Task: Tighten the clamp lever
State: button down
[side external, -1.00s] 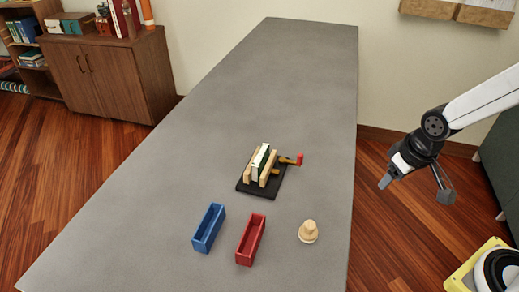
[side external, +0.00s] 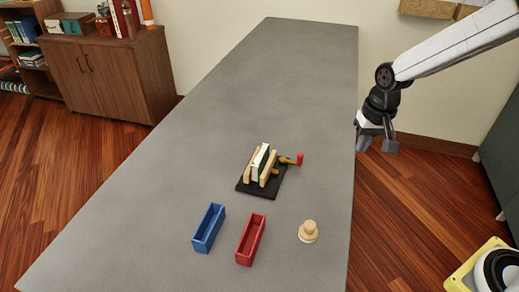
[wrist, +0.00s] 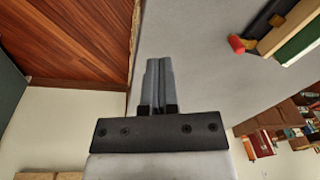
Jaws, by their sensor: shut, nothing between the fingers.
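The clamp (side external: 262,170) stands on a black base (side external: 250,188) near the middle of the grey table. It has light wooden jaws with a white and dark green piece between them. Its lever (side external: 290,161) sticks out to the right and ends in a red tip (side external: 300,159). In the wrist view the red tip (wrist: 236,43) and part of the clamp (wrist: 290,35) show at the upper right. My gripper (side external: 377,144) is at the table's right edge, right of the lever and apart from it. In the wrist view its fingers (wrist: 158,80) are together and empty.
A blue open box (side external: 208,228), a red open box (side external: 250,240) and a round wooden piece (side external: 308,232) stand on the table's near part. The far part of the grey table (side external: 290,70) is clear. A wooden cabinet (side external: 110,75) stands behind left.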

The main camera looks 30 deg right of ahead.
jog(key=w+a+r+m+g+y, duration=0.1)
jog(key=w+m, duration=0.6)
jog(key=w, duration=0.8)
jog(key=shift+r+m+g+y, duration=0.4)
jog(key=shift+r+g, duration=0.4)
jog(key=shift+r, duration=0.05)
jog(key=shift+s+a, duration=0.1)
jog(key=shift+f, duration=0.1)
jog(key=x, duration=1)
jog(key=shift+a+f, duration=0.1)
jog(key=shift+s+a+r, duration=0.1)
jog(key=shift+s+a, duration=0.15)
jog(key=shift+a, duration=0.25)
jog(key=shift+s+a+r, duration=0.1)
jog(key=shift+s+a, duration=0.15)
jog(key=shift+a, duration=0.25)
jog(key=shift+s+a, duration=0.4)
jog(key=shift+a, duration=0.35)
